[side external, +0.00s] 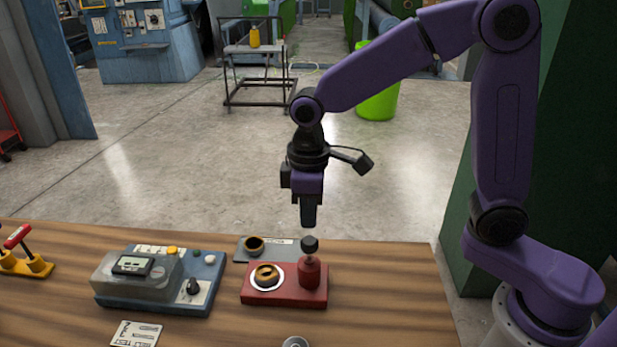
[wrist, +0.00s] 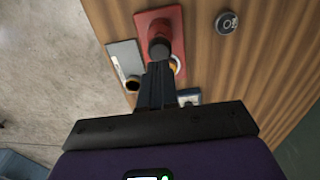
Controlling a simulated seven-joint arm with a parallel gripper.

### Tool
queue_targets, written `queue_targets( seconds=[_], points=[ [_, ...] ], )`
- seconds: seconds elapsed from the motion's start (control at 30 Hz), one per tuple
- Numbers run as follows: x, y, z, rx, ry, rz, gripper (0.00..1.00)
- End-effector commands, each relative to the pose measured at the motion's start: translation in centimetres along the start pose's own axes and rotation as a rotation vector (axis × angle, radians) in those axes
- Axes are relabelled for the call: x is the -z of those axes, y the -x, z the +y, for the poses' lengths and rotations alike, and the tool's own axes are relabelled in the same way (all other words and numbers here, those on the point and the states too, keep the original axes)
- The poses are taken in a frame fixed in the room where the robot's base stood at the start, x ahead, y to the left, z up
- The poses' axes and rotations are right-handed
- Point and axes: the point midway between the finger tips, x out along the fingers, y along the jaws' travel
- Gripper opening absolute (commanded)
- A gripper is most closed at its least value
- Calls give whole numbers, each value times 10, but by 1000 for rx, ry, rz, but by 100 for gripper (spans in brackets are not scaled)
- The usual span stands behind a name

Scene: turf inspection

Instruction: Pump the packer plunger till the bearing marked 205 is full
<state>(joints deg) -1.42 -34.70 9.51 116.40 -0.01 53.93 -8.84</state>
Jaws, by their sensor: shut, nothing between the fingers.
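The red packer (side external: 285,295) stands on the wooden table; it also shows in the wrist view (wrist: 143,22). Its red plunger (side external: 309,272) stands upright with a black knob (side external: 310,243) on top, which also shows in the wrist view (wrist: 158,48). A brass-coloured bearing (side external: 266,276) lies on the packer's white round seat, beside the plunger. In the wrist view my fingers partly hide it. My gripper (side external: 308,225) points down, shut and empty, just above the knob, seemingly apart from it. A second bearing (side external: 254,244) lies on a grey plate (side external: 285,250) behind the packer. No number is readable on either bearing.
A blue-grey instrument (side external: 205,285) with a display stands left of the packer. A printed card (side external: 137,334) lies in front of it. A yellow holder with a red handle (side external: 27,264) is at far left. A round metal piece (wrist: 227,22) lies nearby. The table's right side is clear.

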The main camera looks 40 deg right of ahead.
Motion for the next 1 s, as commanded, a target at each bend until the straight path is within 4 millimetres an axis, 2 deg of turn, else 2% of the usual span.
queue_targets(
  seconds=[0.03,0.2,0.4,0.6,1.0],
  points=[
    [1,12,0,-1,0,7,0],
    [2,46,0,-1,1,7,0],
    [1,73,0,0,0,4,0],
    [0,83,0,0,1,2,0],
    [0,84,0,0,0,2,0]
  ],
)
